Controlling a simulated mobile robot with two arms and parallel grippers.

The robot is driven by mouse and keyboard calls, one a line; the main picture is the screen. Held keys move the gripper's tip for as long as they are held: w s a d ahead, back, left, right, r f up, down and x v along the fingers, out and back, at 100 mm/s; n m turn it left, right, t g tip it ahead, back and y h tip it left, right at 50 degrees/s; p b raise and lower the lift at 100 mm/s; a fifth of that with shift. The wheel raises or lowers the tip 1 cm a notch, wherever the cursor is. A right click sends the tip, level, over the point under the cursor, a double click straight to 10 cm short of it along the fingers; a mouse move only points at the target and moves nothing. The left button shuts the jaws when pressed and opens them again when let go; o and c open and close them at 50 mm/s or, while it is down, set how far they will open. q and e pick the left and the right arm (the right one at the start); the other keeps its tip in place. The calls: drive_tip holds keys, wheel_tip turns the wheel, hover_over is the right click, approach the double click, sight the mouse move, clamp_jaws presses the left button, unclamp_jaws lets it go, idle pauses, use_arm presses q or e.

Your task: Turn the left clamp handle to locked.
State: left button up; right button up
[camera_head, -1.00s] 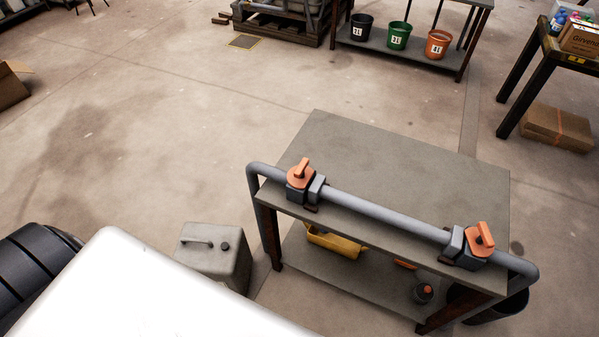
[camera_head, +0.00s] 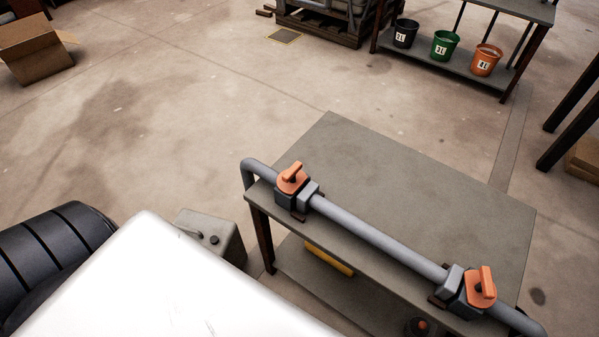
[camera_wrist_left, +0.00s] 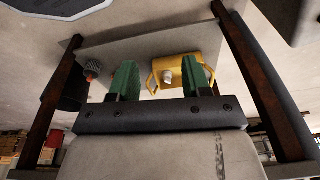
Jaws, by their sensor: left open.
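The left clamp handle (camera_head: 291,179) is an orange lever on a grey clamp body (camera_head: 292,200), near the left end of a grey pipe (camera_head: 380,238) along the bench's near edge. Its grip rises from the clamp, tilted up to the right in the picture. A matching right clamp handle (camera_head: 481,288) sits near the pipe's right end. My left gripper (camera_wrist_left: 160,66) shows only in the left wrist view, with two green fingers spread apart and nothing between them. It faces the bench's lower level; neither clamp handle shows there. My right gripper is not in view.
The grey bench top (camera_head: 400,170) is otherwise bare. A yellow container (camera_wrist_left: 178,72) and a red-capped bottle (camera_wrist_left: 91,72) are on its lower shelf. A grey canister (camera_head: 212,232) stands on the floor left of the bench. Open floor (camera_head: 180,130) lies beyond.

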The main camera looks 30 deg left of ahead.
use_arm(q)
drive_tip(key=w+d+r+m+t+b, duration=0.1)
drive_tip(key=w+r+m+t+b, duration=0.15)
drive_tip(key=w+r+t, duration=0.8)
drive_tip(key=w+r+m+t+b, duration=0.2)
drive_tip(key=w+r+t+b, duration=0.15)
drive_tip(key=w+r, duration=1.45)
drive_tip(key=d+r+m+g+h, duration=0.3)
drive_tip(key=d+r+m+h, duration=0.9)
drive_tip(key=r+m+h, duration=0.65)
drive_tip(key=m+g+y, duration=1.2)
drive_tip(key=g+y, duration=0.1)
drive_tip(key=y, duration=0.6)
approach(292, 169)
drive_tip(key=shift+a, duration=0.1)
wheel_tip(292, 169, down, 11)
drive_tip(key=shift+r, duration=0.15)
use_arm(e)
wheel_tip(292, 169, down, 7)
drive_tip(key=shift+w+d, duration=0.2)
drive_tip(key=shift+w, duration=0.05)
use_arm(q)
drive_tip(key=shift+c, duration=0.3)
